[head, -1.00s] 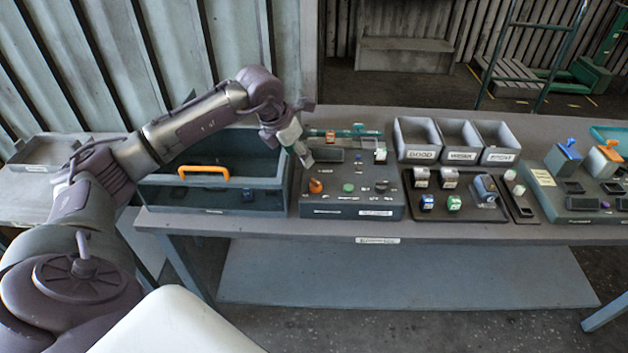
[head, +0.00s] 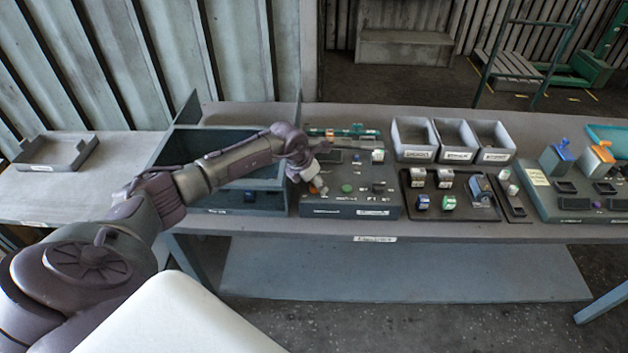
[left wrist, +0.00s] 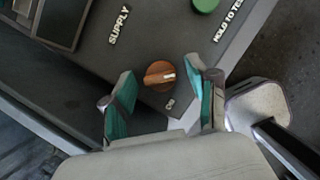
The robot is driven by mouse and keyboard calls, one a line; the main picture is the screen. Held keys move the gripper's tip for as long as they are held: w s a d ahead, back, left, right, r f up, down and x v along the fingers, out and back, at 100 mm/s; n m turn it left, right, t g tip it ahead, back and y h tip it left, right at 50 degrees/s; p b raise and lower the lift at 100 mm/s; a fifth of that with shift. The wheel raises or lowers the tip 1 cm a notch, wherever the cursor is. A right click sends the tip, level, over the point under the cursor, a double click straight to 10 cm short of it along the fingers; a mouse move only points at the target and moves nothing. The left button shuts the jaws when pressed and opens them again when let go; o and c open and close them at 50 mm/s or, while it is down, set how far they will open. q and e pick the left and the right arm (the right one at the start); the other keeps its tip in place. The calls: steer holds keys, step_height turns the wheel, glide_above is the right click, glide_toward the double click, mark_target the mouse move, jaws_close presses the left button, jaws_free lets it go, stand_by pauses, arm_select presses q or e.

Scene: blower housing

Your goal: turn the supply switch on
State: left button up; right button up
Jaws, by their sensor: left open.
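The supply switch is an orange rotary knob (left wrist: 160,76) on the grey control panel (left wrist: 130,55), with a "SUPPLY" label nearby. In the left wrist view its pale pointer mark faces right, and a small label that seems to read "ON" is just below. My left gripper (left wrist: 161,98) is open, its teal-padded fingers on either side of the knob with gaps; whether they are down at its height is unclear. In the head view the left gripper (head: 318,187) is over the panel's front left and mostly hides the knob. My right gripper is not in view.
A green button (left wrist: 205,4) labelled "HOLD TO TEST" is near the knob. An open blue-grey box (head: 262,199) stands left of the panel, under my left arm. Bins (head: 413,154) and a dark tray (head: 425,213) with small parts are to the right.

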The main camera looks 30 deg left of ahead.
arm_select(q)
steer(key=shift+c, duration=0.4)
jaws_close()
steer(key=shift+a+f+m+b, duration=0.15)
steer(key=shift+m+b, duration=0.15)
steer(key=shift+b, duration=0.35)
steer(key=m+h+b, duration=0.1)
steer(key=m+b, duration=0.2)
steer(key=b, duration=0.1)
steer(key=m+g+h+b, duration=0.1)
steer(key=m+b, duration=0.2)
steer(key=b, duration=0.2)
steer(key=m+g+h+b, duration=0.1)
steer(key=m+b, duration=0.2)
steer(key=b, duration=0.2)
steer(key=shift+w+m, duration=0.25)
steer(key=shift+m, duration=0.15)
steer(key=m+g+b, duration=0.1)
steer(key=m+b, duration=0.1)
steer(key=m, duration=0.1)
steer(key=shift+m+g+h+b, duration=0.3)
steer(key=shift+w+r+m+g+b, duration=0.15)
steer(key=shift+m+g+b, duration=0.3)
steer(key=shift+m, duration=0.5)
steer(key=shift+s+r+m+g+b, duration=0.1)
steer(key=shift+m+g+b, duration=0.3)
steer(key=shift+m, duration=0.55)
